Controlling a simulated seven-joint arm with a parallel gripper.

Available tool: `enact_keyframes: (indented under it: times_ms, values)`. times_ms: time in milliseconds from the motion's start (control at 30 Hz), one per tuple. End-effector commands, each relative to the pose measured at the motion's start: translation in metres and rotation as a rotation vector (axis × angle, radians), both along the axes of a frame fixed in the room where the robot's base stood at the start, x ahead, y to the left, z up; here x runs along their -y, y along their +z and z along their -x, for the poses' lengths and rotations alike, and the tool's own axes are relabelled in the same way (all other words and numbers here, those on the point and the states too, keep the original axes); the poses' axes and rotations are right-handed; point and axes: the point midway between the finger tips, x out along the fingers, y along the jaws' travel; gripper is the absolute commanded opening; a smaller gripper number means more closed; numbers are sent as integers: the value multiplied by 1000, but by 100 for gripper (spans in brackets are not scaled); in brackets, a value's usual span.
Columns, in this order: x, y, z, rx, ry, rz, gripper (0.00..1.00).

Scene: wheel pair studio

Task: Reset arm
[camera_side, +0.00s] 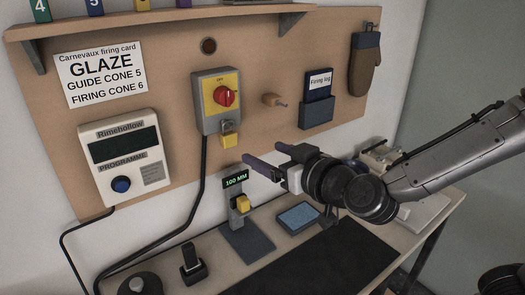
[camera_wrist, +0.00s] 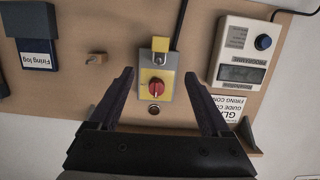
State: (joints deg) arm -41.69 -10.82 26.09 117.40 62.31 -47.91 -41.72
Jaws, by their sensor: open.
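My gripper (camera_side: 268,161) is open and empty in the side view, pointing left toward the wooden board, above the bench. In the wrist view my gripper (camera_wrist: 166,78) shows two dark fingers spread apart, with the switch box seen between and beyond them. The grey and yellow switch box (camera_side: 208,83) has a red rotary knob (camera_side: 224,96) and a yellow padlock (camera_side: 229,140) at its lower end. In the wrist view, which is upside down, the red knob (camera_wrist: 156,87) lies below the yellow padlock (camera_wrist: 160,44). The gripper touches none of them.
A programme controller (camera_side: 125,157) with a blue button, a firing log holder (camera_side: 318,105), a wooden peg (camera_side: 273,100) and a brown mitt (camera_side: 363,66) are on the board. On the bench are a 100 MM stand (camera_side: 245,238), a blue-topped tray (camera_side: 298,217) and a dark mat (camera_side: 315,265).

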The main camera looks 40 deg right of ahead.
Motion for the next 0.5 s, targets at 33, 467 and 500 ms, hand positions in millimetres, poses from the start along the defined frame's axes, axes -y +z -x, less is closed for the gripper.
enact_keyframes:
  times_ms: [33,467,500]
  values:
    - [0,0,1,0,0,0,81]
    - [67,44,-9,82,-131,-49,81]
    - [83,59,-8,109,-145,-55,81]
